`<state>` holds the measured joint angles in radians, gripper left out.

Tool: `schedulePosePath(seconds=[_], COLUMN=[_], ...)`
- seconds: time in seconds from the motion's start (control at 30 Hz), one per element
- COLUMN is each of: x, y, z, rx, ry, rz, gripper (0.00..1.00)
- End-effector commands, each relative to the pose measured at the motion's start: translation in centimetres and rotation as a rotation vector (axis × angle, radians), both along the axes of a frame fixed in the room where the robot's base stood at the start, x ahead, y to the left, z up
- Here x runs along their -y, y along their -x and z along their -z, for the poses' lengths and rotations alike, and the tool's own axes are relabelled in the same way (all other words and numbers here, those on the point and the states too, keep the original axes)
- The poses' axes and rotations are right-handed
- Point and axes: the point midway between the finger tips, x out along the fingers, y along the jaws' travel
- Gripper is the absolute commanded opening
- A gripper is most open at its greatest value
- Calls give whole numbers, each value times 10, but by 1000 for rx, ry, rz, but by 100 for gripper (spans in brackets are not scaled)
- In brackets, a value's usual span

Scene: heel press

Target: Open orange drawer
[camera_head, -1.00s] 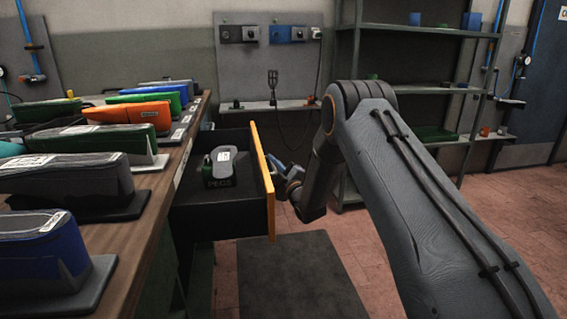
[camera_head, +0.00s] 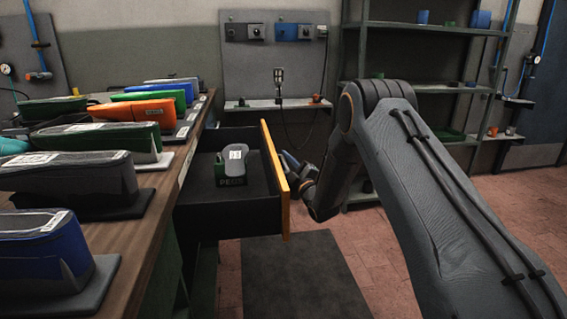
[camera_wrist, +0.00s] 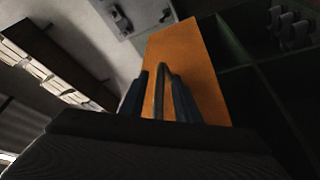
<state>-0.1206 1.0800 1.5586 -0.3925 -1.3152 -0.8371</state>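The drawer with the orange front (camera_head: 275,174) stands pulled out from the wooden workbench, and its dark inside shows. A small dark grey and green object with a white label (camera_head: 233,165) lies in it. My gripper (camera_head: 296,170) is at the outer side of the orange front, partly hidden behind it and my arm. In the wrist view, the orange front (camera_wrist: 190,50) lies ahead, and the fingers of my gripper (camera_wrist: 160,100) stand on both sides of a grey looped handle (camera_wrist: 160,85). The fingers appear shut on the handle; their exact contact is hard to see.
A green metal shelf (camera_head: 425,85) stands at the back right. A dark mat (camera_head: 300,275) lies on the red tiled floor, which is clear below the drawer.

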Motion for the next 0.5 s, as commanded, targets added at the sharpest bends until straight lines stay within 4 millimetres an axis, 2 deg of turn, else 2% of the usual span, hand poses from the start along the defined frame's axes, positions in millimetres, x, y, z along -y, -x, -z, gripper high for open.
schedulePosePath(seconds=[0.23,0.5], x=[6,27], y=[10,47], z=[3,11], rx=[-2,-2], ry=[0,-1], rz=[1,1], gripper=[30,30])
